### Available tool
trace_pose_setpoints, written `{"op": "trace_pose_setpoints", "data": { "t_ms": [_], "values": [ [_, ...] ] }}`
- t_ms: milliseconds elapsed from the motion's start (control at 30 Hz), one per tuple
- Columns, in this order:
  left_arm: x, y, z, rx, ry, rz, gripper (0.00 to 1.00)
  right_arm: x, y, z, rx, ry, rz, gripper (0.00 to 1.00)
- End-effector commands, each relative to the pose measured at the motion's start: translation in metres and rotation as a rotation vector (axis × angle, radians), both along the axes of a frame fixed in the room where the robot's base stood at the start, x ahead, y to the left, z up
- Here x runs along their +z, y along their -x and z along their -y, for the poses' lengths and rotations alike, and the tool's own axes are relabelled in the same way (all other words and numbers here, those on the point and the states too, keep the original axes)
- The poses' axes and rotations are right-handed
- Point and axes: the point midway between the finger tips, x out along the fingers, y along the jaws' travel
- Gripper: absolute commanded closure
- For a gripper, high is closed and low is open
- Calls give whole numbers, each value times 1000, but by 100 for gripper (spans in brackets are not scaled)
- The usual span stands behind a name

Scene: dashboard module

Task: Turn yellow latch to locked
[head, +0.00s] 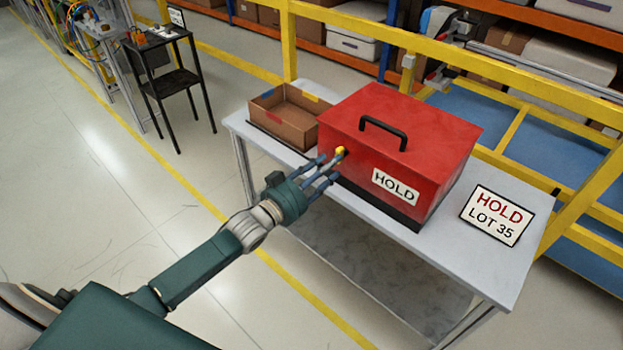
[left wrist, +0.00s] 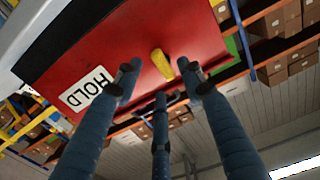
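The yellow latch (head: 340,152) is on the front face of the red box (head: 400,130), near its left end. In the left wrist view the latch (left wrist: 162,65) is a short bar, slightly tilted from upright in that picture, on the red face (left wrist: 120,55). My left gripper (head: 328,168) is at the latch, its three blue fingers pointing at the box. In the left wrist view the open fingers (left wrist: 158,85) are spread around the latch, with gaps to it; contact cannot be seen. My right gripper is not in view.
The box stands on a grey table (head: 470,265). An open cardboard tray (head: 290,120) sits left of the box, and a HOLD LOT 35 sign (head: 493,215) lies to the right. A yellow rail (head: 450,70) runs behind the table. The floor in front is clear.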

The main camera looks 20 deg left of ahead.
Motion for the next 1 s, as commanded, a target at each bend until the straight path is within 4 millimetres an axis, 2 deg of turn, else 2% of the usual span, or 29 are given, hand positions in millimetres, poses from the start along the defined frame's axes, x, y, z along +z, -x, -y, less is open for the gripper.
{"op": "trace_pose_setpoints", "data": {
  "t_ms": [33, 200, 400, 567, 1000],
  "values": [
    [-2, 13, -4, -1, -1, -4, 60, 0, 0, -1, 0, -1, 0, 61],
    [-2, 47, -17, -1, -2, -5, 60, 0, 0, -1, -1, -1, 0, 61],
    [-2, 75, -27, 0, -1, -3, 60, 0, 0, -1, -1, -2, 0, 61],
    [0, 83, -30, 0, -1, -1, 60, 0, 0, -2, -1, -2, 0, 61],
    [0, 83, -30, 0, -1, -1, 60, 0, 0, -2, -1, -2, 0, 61]
  ]
}}
